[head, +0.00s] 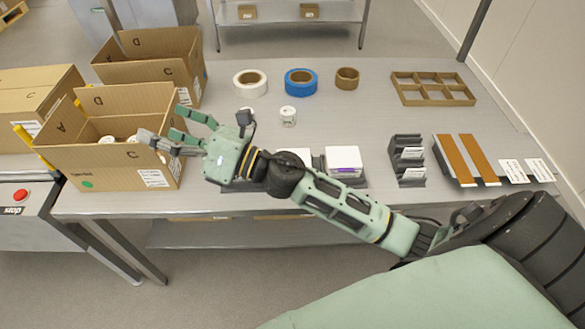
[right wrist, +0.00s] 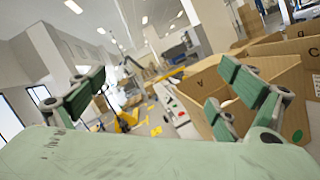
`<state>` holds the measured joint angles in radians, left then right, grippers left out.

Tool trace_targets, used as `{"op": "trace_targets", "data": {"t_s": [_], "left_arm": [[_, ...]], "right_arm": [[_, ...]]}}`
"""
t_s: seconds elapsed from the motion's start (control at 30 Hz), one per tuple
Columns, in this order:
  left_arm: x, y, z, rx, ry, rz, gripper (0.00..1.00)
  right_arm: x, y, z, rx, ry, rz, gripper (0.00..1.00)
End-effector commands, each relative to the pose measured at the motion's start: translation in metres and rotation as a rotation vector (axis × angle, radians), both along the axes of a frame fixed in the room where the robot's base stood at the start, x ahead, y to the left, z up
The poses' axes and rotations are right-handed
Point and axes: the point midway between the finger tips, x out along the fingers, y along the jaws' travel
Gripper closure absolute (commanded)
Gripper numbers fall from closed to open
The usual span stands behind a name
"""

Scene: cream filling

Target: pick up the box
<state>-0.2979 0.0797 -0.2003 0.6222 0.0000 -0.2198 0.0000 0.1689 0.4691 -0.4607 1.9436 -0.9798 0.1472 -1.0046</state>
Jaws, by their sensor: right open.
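An open cardboard box (head: 115,165), with its flaps up and white round items inside, stands at the table's left front edge. A second open box (head: 145,70) is behind it, and a more closed-looking box (head: 35,85) is at the far left. My right gripper (head: 165,130) is open, with its fingers over the right side of the front box. Contact with that box cannot be told. In the right wrist view the open fingers of the right gripper (right wrist: 165,95) spread apart, with nothing between them, and the front box (right wrist: 275,75) shows at right. My left gripper is not in view.
Tape rolls (head: 301,82), a small white roll (head: 288,116) and a divided tray (head: 432,89) lie on the grey table (head: 370,110). Small white boxes (head: 343,160) and a dark rack (head: 408,160) stand near my right arm. A stop-button panel (head: 20,196) is at left.

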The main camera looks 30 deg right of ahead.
Motion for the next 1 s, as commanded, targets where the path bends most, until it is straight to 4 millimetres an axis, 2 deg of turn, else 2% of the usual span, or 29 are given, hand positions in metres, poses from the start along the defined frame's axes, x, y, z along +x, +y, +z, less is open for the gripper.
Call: {"op": "trace_targets", "data": {"t_s": [0.03, 0.13, 0.2, 0.27, 0.37, 0.4, 0.47, 0.5, 0.6, 0.7, 0.8, 0.83, 0.9, 1.0], "left_arm": [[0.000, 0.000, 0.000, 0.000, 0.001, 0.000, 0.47], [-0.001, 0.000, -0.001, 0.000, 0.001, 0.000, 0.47], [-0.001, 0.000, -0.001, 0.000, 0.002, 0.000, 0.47], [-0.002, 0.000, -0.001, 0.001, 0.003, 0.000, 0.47], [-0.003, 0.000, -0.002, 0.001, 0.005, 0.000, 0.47], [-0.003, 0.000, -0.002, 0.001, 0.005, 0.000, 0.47], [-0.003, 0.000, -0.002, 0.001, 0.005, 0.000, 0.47], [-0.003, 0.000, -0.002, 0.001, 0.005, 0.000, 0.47], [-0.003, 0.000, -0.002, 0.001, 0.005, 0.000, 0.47], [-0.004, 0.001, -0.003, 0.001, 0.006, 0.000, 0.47], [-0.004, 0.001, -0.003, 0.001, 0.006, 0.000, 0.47], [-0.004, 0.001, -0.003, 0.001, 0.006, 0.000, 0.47], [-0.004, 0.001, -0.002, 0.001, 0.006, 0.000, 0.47], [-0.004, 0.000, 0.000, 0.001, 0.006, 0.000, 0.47]], "right_arm": [[-0.006, 0.017, 0.001, -0.167, -0.129, 0.072, 0.06], [-0.023, 0.042, -0.019, -0.502, -0.373, 0.223, 0.06], [-0.032, 0.046, -0.043, -0.734, -0.531, 0.335, 0.06], [-0.037, 0.040, -0.069, -0.929, -0.651, 0.438, 0.06], [-0.038, 0.006, -0.112, -1.248, -0.821, 0.628, 0.06], [-0.036, -0.014, -0.128, -1.370, -0.873, 0.715, 0.06], [-0.033, -0.052, -0.148, -1.543, -0.931, 0.851, 0.06], [-0.030, -0.081, -0.158, -1.647, -0.953, 0.946, 0.06], [-0.026, -0.153, -0.168, -1.854, -0.965, 1.179, 0.06], [-0.026, -0.212, -0.164, -1.980, -0.930, 1.373, 0.06], [-0.028, -0.250, -0.157, -2.040, -0.887, 1.502, 0.06], [-0.029, -0.257, -0.156, -2.050, -0.878, 1.527, 0.06], [-0.031, -0.266, -0.155, -2.061, -0.864, 1.565, 0.06], [-0.032, -0.270, -0.163, -2.061, -0.857, 1.581, 0.06]]}}
